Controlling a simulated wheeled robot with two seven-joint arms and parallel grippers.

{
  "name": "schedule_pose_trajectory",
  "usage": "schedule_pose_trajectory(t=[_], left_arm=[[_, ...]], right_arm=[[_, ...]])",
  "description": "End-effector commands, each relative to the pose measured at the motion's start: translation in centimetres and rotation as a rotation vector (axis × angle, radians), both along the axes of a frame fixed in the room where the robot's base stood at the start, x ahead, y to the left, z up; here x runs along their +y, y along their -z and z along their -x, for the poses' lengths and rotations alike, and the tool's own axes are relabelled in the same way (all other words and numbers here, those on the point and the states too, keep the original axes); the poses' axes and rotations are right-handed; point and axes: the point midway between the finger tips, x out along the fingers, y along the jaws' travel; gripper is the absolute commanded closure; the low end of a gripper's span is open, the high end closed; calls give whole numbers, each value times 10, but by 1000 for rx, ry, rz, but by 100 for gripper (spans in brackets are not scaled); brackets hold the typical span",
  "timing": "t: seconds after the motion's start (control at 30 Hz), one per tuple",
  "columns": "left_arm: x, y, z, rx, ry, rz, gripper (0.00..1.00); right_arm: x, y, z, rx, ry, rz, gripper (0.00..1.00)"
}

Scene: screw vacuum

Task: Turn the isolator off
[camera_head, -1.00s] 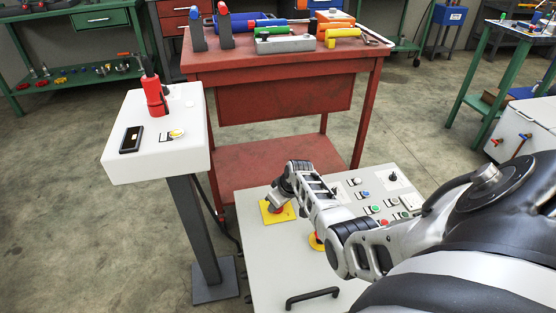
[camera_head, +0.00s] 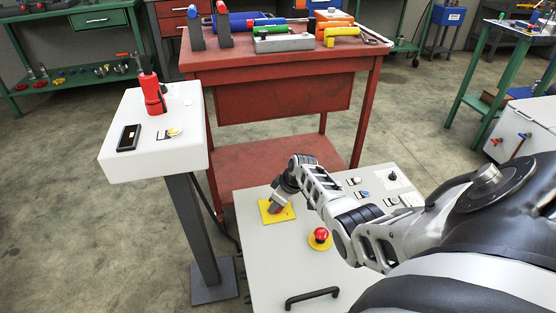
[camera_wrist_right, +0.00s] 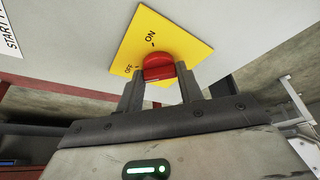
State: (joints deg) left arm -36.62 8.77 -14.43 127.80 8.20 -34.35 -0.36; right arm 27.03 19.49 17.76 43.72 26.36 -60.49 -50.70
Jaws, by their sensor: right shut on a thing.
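The isolator is a red rotary knob (camera_wrist_right: 158,68) on a yellow plate (camera_wrist_right: 205,30) marked ON and OFF. In the head view the yellow plate (camera_head: 268,213) lies on the top left of a light grey control panel (camera_head: 262,262). My right gripper (camera_head: 277,206) reaches down onto the knob, which it mostly hides there. In the right wrist view the two fingers of my right gripper (camera_wrist_right: 160,88) are shut on the red knob, one on each side. The knob's exact angle between the marks is hard to tell. My left gripper is not in view.
A red emergency button (camera_head: 320,234) on a yellow base sits right of the plate. A black handle (camera_head: 312,298) is at the panel's front. A white pedestal (camera_head: 150,160) with a red device (camera_head: 153,95) stands left. A red tool bench (camera_head: 285,100) stands behind.

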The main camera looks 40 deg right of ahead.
Motion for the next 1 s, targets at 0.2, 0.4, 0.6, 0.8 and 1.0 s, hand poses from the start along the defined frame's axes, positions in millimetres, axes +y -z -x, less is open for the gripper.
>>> schedule_pose_trajectory(t=[0.2, 0.4, 0.6, 0.8, 1.0], left_arm=[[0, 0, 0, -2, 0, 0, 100], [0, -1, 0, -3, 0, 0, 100], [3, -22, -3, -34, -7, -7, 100], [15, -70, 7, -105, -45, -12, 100], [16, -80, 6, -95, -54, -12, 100]], right_arm=[[-1, -1, -1, -3, -1, 3, 42], [0, -2, 0, -2, 0, 2, 42], [-3, -21, 6, -1, 1, 4, 42], [-8, -64, 23, -2, -2, 6, 42], [-13, -107, 40, -2, -1, 7, 42]])
